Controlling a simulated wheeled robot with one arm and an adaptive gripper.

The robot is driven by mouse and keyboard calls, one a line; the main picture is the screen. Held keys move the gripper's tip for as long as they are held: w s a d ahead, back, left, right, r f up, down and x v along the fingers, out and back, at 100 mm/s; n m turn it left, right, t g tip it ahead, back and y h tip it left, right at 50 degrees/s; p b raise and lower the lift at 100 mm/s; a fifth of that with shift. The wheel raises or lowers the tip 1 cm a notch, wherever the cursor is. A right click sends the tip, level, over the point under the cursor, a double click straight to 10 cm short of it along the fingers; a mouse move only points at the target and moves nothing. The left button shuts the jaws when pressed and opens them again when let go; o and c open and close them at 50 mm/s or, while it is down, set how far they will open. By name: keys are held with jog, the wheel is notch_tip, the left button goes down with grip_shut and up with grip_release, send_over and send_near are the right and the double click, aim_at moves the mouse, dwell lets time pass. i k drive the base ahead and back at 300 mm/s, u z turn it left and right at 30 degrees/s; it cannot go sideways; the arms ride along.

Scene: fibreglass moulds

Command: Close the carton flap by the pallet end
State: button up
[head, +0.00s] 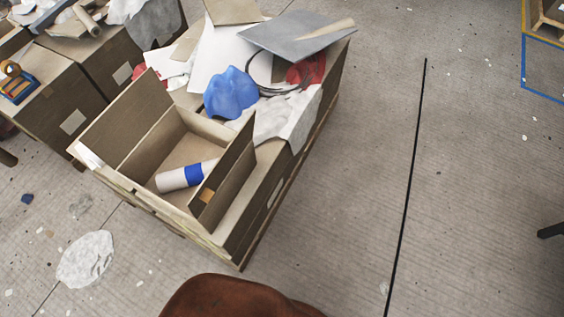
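An open carton (188,140) sits at the near-left end of a pallet (150,204) in the head view. Its left flap (118,118) stands up, leaning outward. Its right flap (228,163) also stands up, and a small tan patch (207,195) shows near its near end. Inside the carton lies a white roll with a blue band (186,175). The right flap hides part of the carton's inside. My gripper is not in view.
A blue crumpled sheet (230,92), white cloth (283,117) and a grey panel (297,33) lie behind the carton. More cartons (62,100) stand at left. A brown rounded object (237,298) is at the bottom edge. The floor (350,190) to the right is mostly clear.

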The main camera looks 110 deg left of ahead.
aim_at(203, 195)
jog(key=i, duration=0.15)
jog(key=u, duration=4.1)
jog(key=k, duration=1.25)
jog(key=u, duration=0.85)
jog(key=i, duration=1)
jog(key=z, duration=0.35)
